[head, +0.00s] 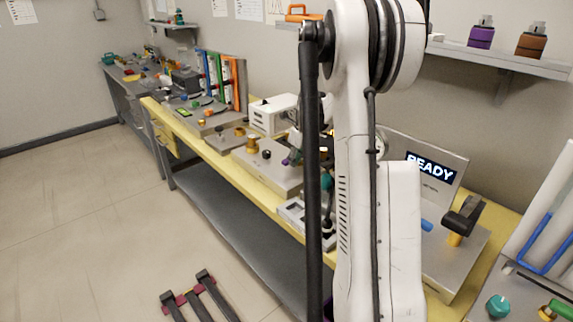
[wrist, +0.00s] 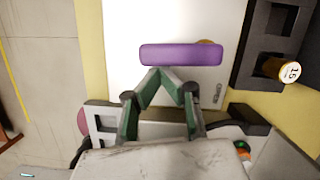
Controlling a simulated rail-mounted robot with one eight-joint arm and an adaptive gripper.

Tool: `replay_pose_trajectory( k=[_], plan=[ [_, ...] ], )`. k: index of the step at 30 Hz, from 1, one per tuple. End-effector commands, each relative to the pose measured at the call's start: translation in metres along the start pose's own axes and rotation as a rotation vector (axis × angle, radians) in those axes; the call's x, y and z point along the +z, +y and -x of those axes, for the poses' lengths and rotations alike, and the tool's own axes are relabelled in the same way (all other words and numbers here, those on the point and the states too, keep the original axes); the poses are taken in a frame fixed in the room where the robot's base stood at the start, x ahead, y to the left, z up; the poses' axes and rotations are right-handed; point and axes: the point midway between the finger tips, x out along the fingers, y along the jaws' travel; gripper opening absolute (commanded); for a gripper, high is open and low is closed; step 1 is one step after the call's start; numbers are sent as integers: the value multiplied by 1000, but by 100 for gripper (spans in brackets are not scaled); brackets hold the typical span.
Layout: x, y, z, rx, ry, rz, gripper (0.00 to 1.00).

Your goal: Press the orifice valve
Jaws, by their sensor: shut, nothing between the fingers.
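In the wrist view a purple bar-shaped handle (wrist: 181,53) lies across a pale panel, likely the orifice valve, though no label confirms it. My gripper (wrist: 172,73) is shut and empty. Its fingertips meet at the lower edge of the purple handle in the picture. I cannot tell whether they touch it. My arm's links hide much of that area.
A brass knob stamped 15 (wrist: 290,70) sits beside a dark slotted block (wrist: 262,45) at the right of the wrist view. The yellow bench (head: 218,146) holds a white box (head: 268,116), brass knobs and a READY display (head: 431,167).

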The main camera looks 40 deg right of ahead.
Motion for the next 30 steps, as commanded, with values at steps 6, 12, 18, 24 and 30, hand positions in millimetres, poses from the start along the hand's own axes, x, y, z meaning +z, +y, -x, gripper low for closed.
replay_pose_trajectory(
  k=[6, 12, 18, 24, 30],
  plan=[
    [2, -2, -1, -1, 0, -4, 0],
    [3, -2, -1, -1, -1, -4, 0],
    [4, -1, -1, -1, -1, -4, 0],
    [4, -1, -1, -1, -2, -3, 0],
    [-2, 1, 0, 0, -2, -3, 0]
  ],
)
